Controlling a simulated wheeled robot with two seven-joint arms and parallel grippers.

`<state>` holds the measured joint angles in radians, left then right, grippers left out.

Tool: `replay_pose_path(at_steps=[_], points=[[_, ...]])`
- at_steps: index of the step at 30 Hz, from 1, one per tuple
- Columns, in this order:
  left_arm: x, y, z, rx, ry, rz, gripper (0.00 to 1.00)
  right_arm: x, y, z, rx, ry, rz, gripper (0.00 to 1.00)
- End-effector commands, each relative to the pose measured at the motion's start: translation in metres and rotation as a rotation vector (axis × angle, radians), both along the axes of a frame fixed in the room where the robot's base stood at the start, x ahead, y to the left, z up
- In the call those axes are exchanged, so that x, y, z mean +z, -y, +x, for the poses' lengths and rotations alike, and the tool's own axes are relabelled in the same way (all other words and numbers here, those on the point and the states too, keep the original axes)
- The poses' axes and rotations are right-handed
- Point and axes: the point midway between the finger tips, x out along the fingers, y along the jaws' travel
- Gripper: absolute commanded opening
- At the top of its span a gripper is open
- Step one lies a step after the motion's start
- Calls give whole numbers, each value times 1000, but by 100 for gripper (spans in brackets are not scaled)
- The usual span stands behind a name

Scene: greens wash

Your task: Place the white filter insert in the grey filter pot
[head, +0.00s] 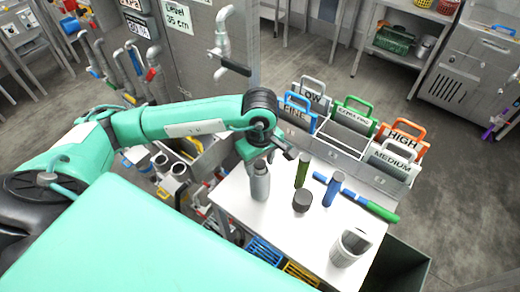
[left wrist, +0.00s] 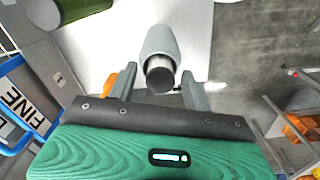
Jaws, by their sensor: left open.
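A pale grey-white cylindrical pot (head: 342,256) stands near the table's front right edge. I cannot tell whether it is the filter pot or the insert. No separate white filter insert can be made out for certain. My right gripper is not in view.
On the white table (head: 283,228) stand a green cylinder (head: 302,172), a blue cylinder (head: 332,190) and a dark round piece (head: 302,201). A rack of labelled plates (head: 345,140) lines the back. A dark bin (head: 405,262) is at right.

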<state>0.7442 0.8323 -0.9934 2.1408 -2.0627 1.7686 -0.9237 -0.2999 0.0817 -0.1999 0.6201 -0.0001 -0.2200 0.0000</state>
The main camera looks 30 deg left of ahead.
Motion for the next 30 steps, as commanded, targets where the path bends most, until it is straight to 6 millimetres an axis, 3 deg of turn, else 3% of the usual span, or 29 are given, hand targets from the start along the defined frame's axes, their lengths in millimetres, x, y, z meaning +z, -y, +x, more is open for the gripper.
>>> replay_pose_path(at_steps=[18,30], points=[[103,0,1,0,5,-1,50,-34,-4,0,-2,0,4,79],[122,0,0,1,0,-1,50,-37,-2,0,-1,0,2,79]])
